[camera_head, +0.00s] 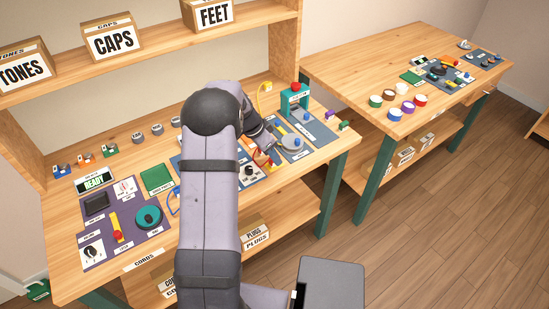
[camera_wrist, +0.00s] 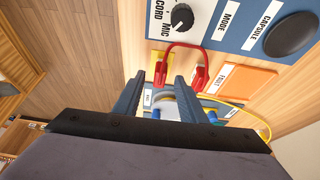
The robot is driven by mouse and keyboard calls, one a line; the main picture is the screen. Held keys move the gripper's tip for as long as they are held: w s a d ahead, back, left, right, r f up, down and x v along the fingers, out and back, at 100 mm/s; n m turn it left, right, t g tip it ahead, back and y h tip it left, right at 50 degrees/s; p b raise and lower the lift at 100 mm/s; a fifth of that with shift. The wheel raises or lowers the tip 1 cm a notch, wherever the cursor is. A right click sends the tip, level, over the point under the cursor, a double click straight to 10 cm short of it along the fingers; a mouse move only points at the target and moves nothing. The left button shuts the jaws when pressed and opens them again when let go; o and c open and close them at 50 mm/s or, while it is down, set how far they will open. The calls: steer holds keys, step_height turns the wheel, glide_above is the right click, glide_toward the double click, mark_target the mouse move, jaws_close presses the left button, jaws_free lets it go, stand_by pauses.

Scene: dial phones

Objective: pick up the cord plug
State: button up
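In the wrist view, a red cord (camera_wrist: 184,47) arches between two red plugs. One plug (camera_wrist: 160,74) stands over a yellow patch, just past the gap between my fingertips; the other plug (camera_wrist: 198,77) is by my right fingertip. My gripper (camera_wrist: 170,84) is open, its two blue-grey fingers apart with no plug clearly between them. I cannot tell whether a finger touches the right plug. In the head view my gripper (camera_head: 262,147) is low over the near bench, partly hidden by my arm. Which plug the task names cannot be told.
A blue panel with a black knob (camera_wrist: 182,17) and a dark round capsule (camera_wrist: 290,34) lies beyond the red cord. An orange plate (camera_wrist: 243,80) and a yellow cord (camera_wrist: 246,111) are close on the right. A green stand (camera_head: 294,99) rises near the gripper.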

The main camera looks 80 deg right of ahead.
steer(key=shift+x, duration=0.85)
steer(key=shift+a, duration=0.1)
jaws_close()
step_height(320, 180, up, 10)
steer(key=b, duration=0.2)
